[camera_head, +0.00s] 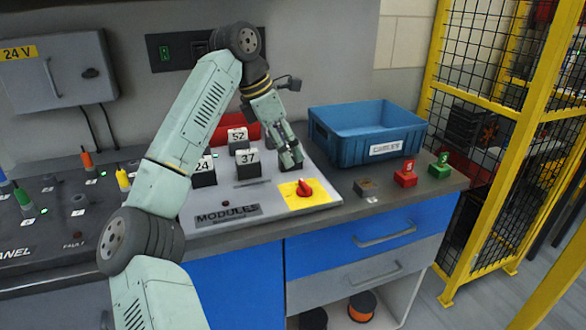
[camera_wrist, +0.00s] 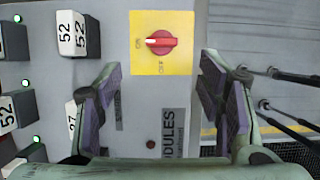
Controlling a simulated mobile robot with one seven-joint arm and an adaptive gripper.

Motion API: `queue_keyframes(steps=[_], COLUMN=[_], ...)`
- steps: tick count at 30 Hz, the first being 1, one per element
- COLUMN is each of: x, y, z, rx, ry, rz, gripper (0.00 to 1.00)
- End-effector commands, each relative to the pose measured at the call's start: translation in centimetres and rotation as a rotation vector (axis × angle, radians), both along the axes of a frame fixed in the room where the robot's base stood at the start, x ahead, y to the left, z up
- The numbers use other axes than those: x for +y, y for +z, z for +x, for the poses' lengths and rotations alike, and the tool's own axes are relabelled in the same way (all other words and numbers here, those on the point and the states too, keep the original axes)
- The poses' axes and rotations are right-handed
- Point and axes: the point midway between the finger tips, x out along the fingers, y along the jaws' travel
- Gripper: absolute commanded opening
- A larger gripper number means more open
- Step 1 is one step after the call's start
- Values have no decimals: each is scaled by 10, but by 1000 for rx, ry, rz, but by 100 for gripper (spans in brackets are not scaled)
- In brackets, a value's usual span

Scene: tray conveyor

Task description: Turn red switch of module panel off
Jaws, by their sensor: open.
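The red switch (camera_head: 304,188) is a rotary knob on a yellow plate (camera_head: 321,197) at the front right corner of the grey module panel (camera_head: 245,198). In the wrist view the red switch (camera_wrist: 161,42) lies across the picture. Its white mark points left to the ON label, and the OFF label (camera_wrist: 161,67) is below it. My gripper (camera_head: 291,157) is above the panel, just behind the switch in the head view. In the wrist view my gripper (camera_wrist: 160,95) is open and empty. The switch lies beyond the gap between its fingers, apart from them.
Modules with white number tags, such as 37 (camera_head: 248,165) and 52 (camera_head: 238,140), stand on the panel left of my gripper. A blue crate (camera_head: 340,137) is behind right.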

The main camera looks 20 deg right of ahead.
Motion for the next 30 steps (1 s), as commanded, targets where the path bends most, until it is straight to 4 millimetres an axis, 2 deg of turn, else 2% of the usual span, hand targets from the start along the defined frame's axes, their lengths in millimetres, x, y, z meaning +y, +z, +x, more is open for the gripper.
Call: queue_keyframes(steps=[16, 21, 30], x=[-35, -40, -40], y=[-82, -95, -97], z=[0, 0, 1], rx=[4, 3, 2], ry=[-2, -1, -1], rz=[-4, -5, -5], gripper=[62, 62, 62])
